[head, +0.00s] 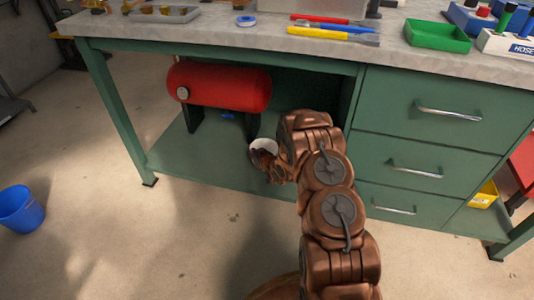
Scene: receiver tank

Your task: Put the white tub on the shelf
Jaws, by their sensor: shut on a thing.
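The white tub (264,145) shows as a small white round shape at the end of my copper-coloured arm. My gripper (263,160) is shut on the tub, and its fingers and wrist hide much of it. The green lower shelf (190,152) of the workbench lies behind and below the gripper. The tub appears in front of or over the shelf's right part; I cannot tell whether it touches the shelf.
A red tank (218,86) on dark feet stands on the shelf, left of the gripper. Green drawers (440,117) close off the right side. The grey worktop (230,35) overhangs the shelf. A blue bucket (21,209) stands on the floor at left. The shelf's front left is clear.

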